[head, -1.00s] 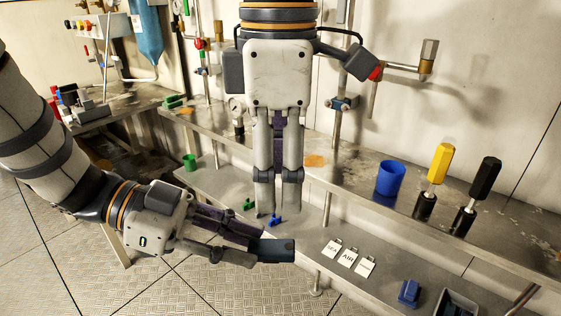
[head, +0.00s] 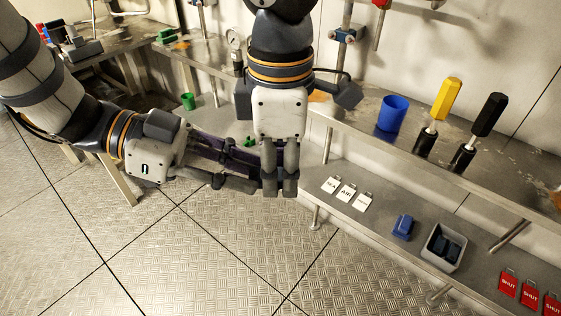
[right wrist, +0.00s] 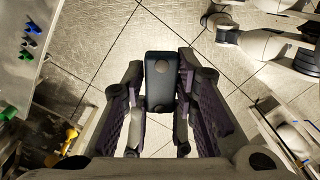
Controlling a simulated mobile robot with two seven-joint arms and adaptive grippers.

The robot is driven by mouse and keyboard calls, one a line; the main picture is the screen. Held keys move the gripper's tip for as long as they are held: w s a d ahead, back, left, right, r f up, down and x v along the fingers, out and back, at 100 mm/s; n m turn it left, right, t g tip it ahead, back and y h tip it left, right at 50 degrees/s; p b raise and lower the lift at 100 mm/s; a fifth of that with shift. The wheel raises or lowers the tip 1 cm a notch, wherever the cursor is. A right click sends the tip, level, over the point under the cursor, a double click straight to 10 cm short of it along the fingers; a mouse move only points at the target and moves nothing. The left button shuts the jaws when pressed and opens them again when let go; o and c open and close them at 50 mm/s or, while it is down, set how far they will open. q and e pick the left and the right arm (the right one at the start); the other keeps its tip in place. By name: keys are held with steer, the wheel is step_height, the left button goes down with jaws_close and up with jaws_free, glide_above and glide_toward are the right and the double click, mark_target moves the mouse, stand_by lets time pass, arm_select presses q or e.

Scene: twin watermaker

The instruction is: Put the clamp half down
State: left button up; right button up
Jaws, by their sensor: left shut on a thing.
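The clamp half is a dark slate block with round marks. It shows in the right wrist view (right wrist: 160,82), between the fingers of my right gripper; in the head view it is mostly hidden. My left gripper (head: 250,172) reaches in from the left and is shut on the clamp half, holding it in the air over the floor, in front of the shelf. My right gripper (head: 280,188) points down at the left fingertips. Its fingers look open and stand on both sides of the clamp half (right wrist: 160,110); contact cannot be told.
On the lower shelf (head: 330,215) lie white tags (head: 346,193), a blue block (head: 402,227), a grey bin (head: 443,247) with dark pieces, and red tags (head: 530,291). A blue cup (head: 392,113) and two hex-handled tools (head: 445,100) stand on the upper bench. The floor in front is clear.

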jaws_close()
arm_select(q)
steer(key=o, duration=1)
steer(key=shift+o, duration=0.2)
